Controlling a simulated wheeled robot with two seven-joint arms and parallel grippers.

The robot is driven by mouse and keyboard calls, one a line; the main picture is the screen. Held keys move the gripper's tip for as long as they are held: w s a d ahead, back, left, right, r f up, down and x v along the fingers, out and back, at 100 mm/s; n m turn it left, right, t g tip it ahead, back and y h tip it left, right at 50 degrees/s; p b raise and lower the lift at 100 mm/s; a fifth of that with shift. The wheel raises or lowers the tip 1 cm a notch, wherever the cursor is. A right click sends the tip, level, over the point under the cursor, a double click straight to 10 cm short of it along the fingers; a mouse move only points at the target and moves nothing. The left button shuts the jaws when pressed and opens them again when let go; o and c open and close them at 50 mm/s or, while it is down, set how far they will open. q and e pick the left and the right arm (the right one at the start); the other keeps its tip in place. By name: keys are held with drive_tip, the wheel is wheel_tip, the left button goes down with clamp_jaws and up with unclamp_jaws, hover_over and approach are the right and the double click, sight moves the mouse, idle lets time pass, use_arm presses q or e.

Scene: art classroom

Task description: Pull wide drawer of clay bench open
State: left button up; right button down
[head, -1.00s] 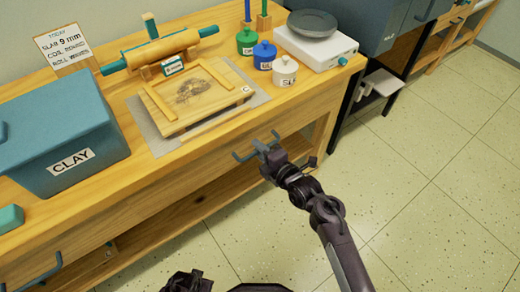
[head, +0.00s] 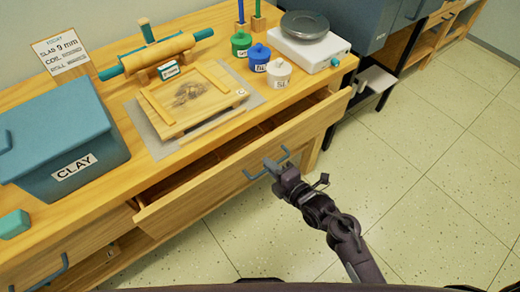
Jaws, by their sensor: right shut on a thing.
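The clay bench (head: 28,245) runs diagonally across the head view. Its wide drawer (head: 210,195) stands partly open, with its front panel out from the bench and a dark gap showing behind it. The blue-grey bar handle (head: 256,176) is on the drawer front. My right gripper (head: 274,166) is shut on this handle, its arm reaching in from the lower right. The drawer's inside shows only as a narrow strip, so its contents are hard to tell. My left gripper is not in view.
On the bench top are a teal clay bin (head: 60,140), a wooden slab board (head: 190,97), a rolling pin (head: 155,54), small lidded jars (head: 259,58) and a scale (head: 305,45). A second drawer handle (head: 42,275) is at lower left. Tiled floor (head: 430,190) at right is clear.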

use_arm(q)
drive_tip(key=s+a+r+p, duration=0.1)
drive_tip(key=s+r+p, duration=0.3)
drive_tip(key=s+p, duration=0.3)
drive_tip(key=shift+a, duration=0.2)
use_arm(e)
drive_tip(key=f+v, duration=0.2)
drive_tip(key=v, duration=0.9)
drive_tip(key=f+v, duration=0.2)
drive_tip(key=v, duration=0.9)
drive_tip(key=shift+s+d+f, duration=0.3)
drive_tip(key=shift+s+d, duration=0.05)
drive_tip(key=shift+s, duration=0.2)
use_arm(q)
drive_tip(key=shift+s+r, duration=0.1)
use_arm(e)
drive_tip(key=c, duration=1.6)
unclamp_jaws()
drive_tip(key=shift+c, duration=0.2)
drive_tip(key=v, duration=0.8)
drive_tip(key=shift+w, duration=0.1)
